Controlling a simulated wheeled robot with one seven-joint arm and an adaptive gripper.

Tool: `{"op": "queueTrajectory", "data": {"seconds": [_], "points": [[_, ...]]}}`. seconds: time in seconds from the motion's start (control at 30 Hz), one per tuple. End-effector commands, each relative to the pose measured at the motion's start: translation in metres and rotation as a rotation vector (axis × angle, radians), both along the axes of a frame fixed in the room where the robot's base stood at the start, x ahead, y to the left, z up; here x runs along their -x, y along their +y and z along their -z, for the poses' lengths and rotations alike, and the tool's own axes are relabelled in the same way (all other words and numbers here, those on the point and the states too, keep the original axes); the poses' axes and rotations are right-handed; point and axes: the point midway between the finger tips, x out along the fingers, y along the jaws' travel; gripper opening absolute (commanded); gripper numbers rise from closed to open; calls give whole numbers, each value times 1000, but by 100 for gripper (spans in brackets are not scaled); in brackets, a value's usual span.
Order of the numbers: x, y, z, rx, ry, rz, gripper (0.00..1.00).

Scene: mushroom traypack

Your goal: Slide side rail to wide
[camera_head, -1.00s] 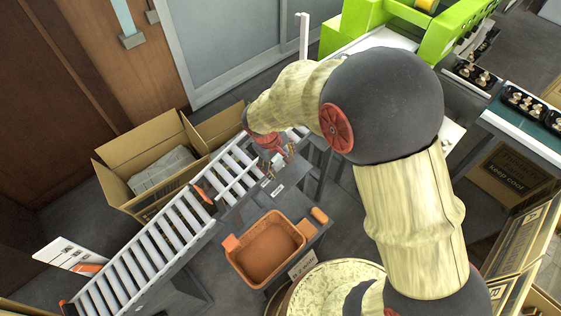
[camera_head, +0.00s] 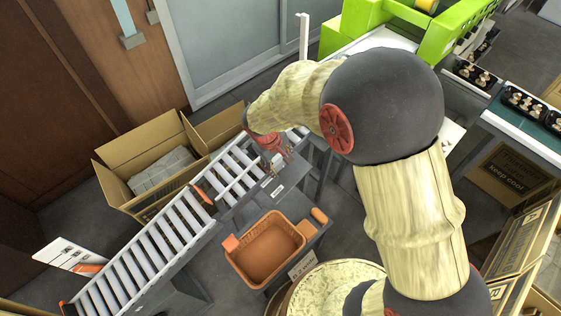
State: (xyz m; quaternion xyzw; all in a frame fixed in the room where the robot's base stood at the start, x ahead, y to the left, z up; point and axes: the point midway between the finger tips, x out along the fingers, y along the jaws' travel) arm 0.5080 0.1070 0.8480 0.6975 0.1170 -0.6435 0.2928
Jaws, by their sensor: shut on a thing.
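The roller conveyor (camera_head: 150,250) slopes from the lower left up toward the middle of the head view. The side rail (camera_head: 236,184) shows as a thin pale bar above its upper rollers. My gripper (camera_head: 278,159), with red parts, points down at the upper end of the conveyor, and is shut on the side rail there. My arm hides part of this spot, and the exact contact is too small to make out. A small label (camera_head: 277,191) sits on the grey plate beside the conveyor, just below my gripper.
An orange basket (camera_head: 233,262) stands on a grey stand to the right of the conveyor. An open cardboard box (camera_head: 118,178) is behind it on the left. A green machine (camera_head: 440,50) is at the top right, and trays of mushrooms (camera_head: 520,99) lie at the right.

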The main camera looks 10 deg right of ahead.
Motion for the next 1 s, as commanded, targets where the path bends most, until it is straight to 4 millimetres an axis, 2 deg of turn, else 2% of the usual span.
{"op": "queueTrajectory", "data": {"seconds": [0.23,0.57,0.87,0.9,1.0], "points": [[4,-2,0,0,1,0,7],[42,-28,0,2,3,1,7],[45,-31,2,4,7,1,7],[46,-31,2,4,7,1,54],[45,-30,1,4,6,2,59]]}}
